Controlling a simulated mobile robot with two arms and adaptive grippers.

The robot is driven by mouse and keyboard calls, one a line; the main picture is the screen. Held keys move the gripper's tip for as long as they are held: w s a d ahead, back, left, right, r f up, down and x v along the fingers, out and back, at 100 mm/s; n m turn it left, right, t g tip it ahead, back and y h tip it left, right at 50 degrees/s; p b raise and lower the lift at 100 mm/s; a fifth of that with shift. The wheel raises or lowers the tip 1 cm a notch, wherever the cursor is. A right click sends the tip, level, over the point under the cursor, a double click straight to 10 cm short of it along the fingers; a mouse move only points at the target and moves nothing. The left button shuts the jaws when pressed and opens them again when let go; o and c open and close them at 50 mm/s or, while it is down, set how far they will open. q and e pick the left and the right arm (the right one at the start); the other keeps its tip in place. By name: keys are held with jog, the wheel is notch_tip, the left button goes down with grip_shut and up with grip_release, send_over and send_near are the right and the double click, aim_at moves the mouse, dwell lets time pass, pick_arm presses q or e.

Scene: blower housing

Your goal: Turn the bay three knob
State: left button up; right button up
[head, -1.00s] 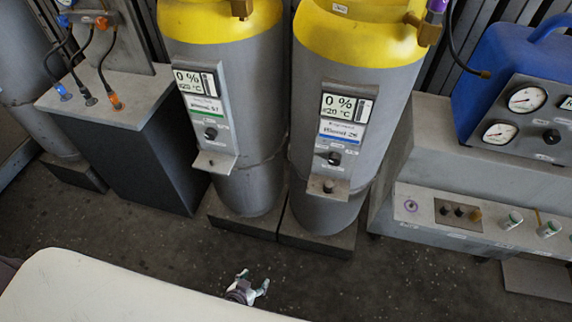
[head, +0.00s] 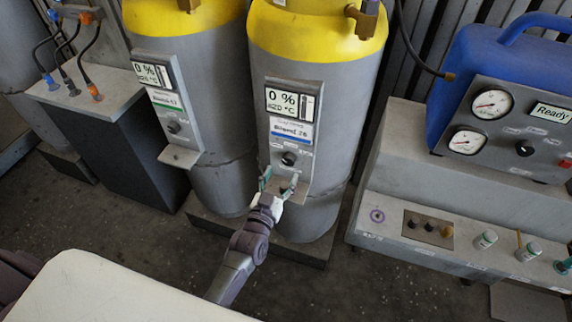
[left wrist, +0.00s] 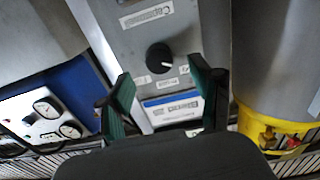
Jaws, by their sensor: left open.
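A black knob (head: 289,159) sits on the grey panel of the right yellow-topped cylinder, under a 0 % display (head: 290,103) and a blue-banded label (head: 291,131). A similar knob (head: 174,127) is on the left cylinder's panel. I cannot read which is bay three. My left gripper (head: 279,182) is open just below the right cylinder's knob, near the panel's lower ledge. In the left wrist view the black knob (left wrist: 159,57), with a white pointer mark, shows between and beyond the open fingers (left wrist: 160,68). They look apart from it. My right gripper is out of view.
A grey bench (head: 420,165) carrying a blue gauge case (head: 480,65) stands to the right. A dark cabinet (head: 110,145) with hoses stands to the left. A small ledge (head: 180,156) juts from the left cylinder's panel. The floor in front is clear.

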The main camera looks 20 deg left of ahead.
aim_at(288, 163)
pick_arm(q)
jog(key=shift+w+d, duration=0.15)
jog(key=shift+w, duration=2.05)
jog(key=shift+c, duration=0.2)
jog(key=c, duration=1.1)
